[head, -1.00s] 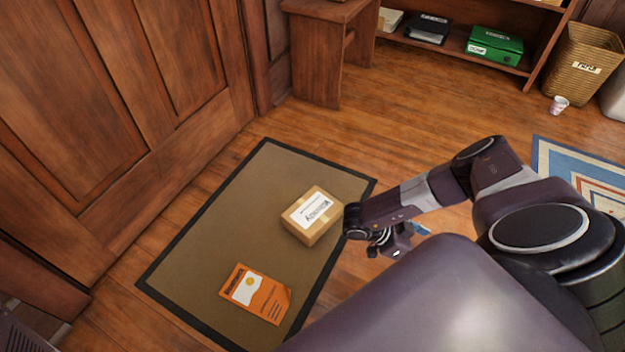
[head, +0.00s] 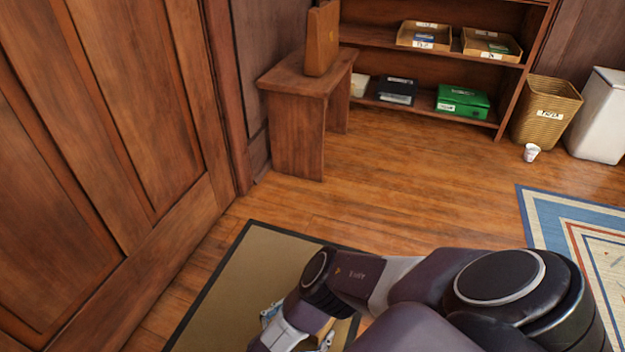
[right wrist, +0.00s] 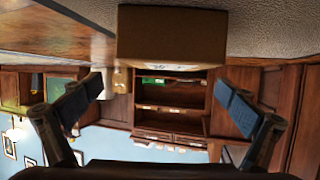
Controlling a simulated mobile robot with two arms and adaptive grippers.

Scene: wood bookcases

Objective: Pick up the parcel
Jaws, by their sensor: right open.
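The parcel is a brown cardboard box. In the right wrist view the parcel (right wrist: 172,36) sits upside down at the top middle, on the mat, with one plain side facing me. My right gripper (right wrist: 163,104) is open, with one finger to each side of the picture and a clear gap between them. The parcel is ahead of the fingers, and I see no contact. In the head view my right arm and gripper cover most of the parcel. My left gripper is in neither view.
The dark-edged mat (head: 245,285) lies before the wooden door (head: 100,150). A small table (head: 300,90) with a brown upright item stands behind. A bookcase (head: 430,85) holds trays and a green box (head: 462,101). A wicker bin (head: 546,110) and a cup (head: 531,152) are right.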

